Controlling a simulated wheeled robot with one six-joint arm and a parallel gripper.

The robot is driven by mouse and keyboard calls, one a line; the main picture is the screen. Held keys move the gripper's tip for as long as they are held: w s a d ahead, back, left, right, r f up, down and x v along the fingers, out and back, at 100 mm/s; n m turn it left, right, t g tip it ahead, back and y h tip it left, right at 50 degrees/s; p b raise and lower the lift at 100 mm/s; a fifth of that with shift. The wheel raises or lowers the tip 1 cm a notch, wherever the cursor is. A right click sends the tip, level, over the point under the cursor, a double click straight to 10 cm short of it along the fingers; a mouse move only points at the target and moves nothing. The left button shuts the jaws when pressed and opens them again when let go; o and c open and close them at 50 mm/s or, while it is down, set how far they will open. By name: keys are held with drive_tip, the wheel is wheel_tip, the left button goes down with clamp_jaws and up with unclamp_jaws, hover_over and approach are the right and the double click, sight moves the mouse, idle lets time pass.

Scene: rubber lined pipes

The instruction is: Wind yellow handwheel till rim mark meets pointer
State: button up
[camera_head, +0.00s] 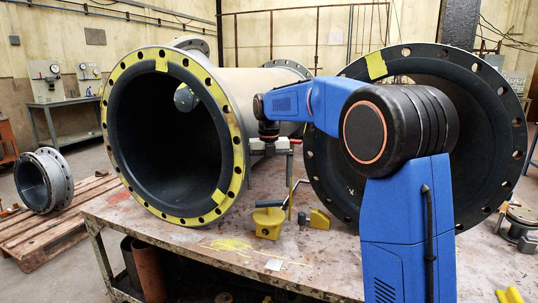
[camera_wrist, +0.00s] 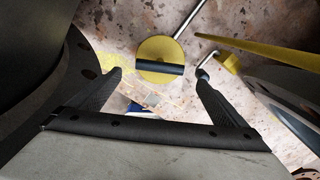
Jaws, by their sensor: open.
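A round yellow piece with a black bar across it (camera_wrist: 160,62) shows below my gripper in the wrist view. It looks like the yellow piece with a dark top (camera_head: 268,222) on the table in the head view. I cannot tell for certain that it is the handwheel. No rim mark or pointer can be made out. My gripper (camera_wrist: 158,75) is open and empty, pointing down, with its two dark fingers apart on either side of the yellow piece in the picture. It appears above the piece, not touching it.
A large yellow-flanged pipe (camera_head: 116,72) stands left and a dark-flanged pipe (camera_head: 483,70) right. A small yellow block (camera_head: 319,219) sits beside the yellow piece. A thin yellow rod (camera_wrist: 260,46) crosses near my right finger. The table front (camera_head: 200,236) is mostly clear.

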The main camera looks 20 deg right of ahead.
wheel_tip(320, 180, up, 11)
drive_tip(key=shift+f, duration=0.2)
idle(0.4)
